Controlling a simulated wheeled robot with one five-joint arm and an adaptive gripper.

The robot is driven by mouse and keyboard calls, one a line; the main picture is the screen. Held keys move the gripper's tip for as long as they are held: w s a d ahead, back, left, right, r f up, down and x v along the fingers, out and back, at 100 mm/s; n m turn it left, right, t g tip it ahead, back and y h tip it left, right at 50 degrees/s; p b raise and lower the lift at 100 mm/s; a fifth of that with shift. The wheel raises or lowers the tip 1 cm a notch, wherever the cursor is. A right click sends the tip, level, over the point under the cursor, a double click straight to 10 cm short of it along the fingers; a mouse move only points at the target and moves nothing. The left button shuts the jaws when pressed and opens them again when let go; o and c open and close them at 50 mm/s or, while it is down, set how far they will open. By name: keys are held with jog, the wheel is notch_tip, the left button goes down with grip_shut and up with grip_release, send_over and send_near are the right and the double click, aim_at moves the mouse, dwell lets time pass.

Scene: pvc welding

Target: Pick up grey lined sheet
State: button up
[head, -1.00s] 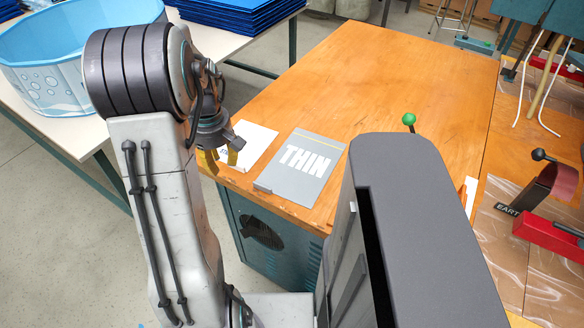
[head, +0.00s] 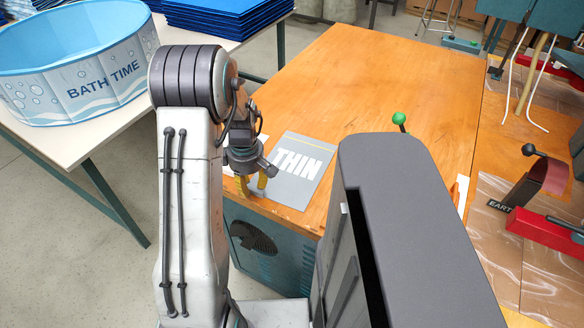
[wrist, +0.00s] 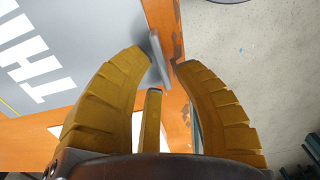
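The grey sheet (head: 305,165) lies flat on the wooden table near its front edge. It has white "THIN" lettering and a thin yellow line. It also shows in the wrist view (wrist: 95,30), with a small raised grey tab (wrist: 157,58) at the table edge. My gripper (head: 252,187) is over the table's front edge, at the sheet's near left corner. Its yellow fingers are apart in the wrist view (wrist: 162,64), with the tab between or just beyond the tips. I cannot tell whether they touch it. My gripper hides part of the sheet's left side.
A white sheet (wrist: 70,131) lies beside the grey one, mostly hidden by my arm in the head view. A green-knobbed lever (head: 400,119) stands to the right. The far wooden tabletop (head: 370,80) is clear. A blue pool (head: 80,65) sits on the left table.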

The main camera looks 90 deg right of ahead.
jog(key=shift+f, duration=0.75)
grip_shut()
